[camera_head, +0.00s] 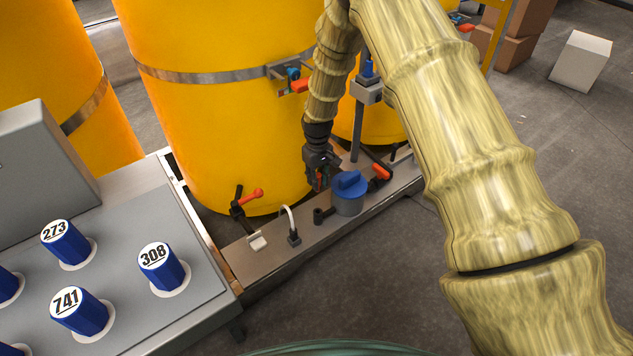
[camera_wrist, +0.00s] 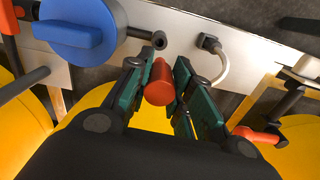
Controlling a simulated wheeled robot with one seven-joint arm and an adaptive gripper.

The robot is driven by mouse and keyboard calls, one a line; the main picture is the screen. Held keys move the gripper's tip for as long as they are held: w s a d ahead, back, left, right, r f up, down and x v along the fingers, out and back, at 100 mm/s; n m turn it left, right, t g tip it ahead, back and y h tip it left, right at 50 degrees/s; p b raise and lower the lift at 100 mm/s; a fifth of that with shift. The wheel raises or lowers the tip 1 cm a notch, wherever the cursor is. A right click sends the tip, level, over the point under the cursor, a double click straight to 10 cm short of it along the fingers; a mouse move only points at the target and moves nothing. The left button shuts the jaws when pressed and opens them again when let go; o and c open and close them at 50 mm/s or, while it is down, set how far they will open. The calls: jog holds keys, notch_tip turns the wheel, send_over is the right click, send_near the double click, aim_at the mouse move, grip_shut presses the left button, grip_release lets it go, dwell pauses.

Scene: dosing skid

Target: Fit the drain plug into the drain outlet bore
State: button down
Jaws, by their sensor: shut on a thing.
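The drain plug is a red-orange cylinder (camera_wrist: 160,84) in the wrist view. My gripper (camera_wrist: 160,68), with green-padded fingers, is shut on it; the gripper also shows in the head view (camera_head: 319,176), above the skid by the yellow tank. A short dark pipe with a round open end, which looks like the drain outlet (camera_wrist: 159,40), is just beyond the plug in the wrist view. In the head view this pipe (camera_head: 319,216) sits low beside the blue-capped housing. The plug appears apart from the pipe; the exact gap and alignment cannot be told.
The blue-capped grey housing (camera_head: 348,194) stands right of the pipe in the head view. A cable loop with a black connector (camera_head: 293,237) and a red-handled valve (camera_head: 247,199) are to the left. Yellow tanks (camera_head: 215,110) rise close behind. Grey floor in front is free.

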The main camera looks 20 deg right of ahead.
jog(key=shift+d+r+p, duration=0.1)
jog(key=shift+p, duration=0.45)
jog(key=shift+f+b, duration=0.75)
jog(key=shift+f, duration=2.3)
jog(key=shift+p, duration=1.05)
jog(key=shift+f+b, duration=1.1)
jog(key=shift+f, duration=1.85)
dwell(0.4)
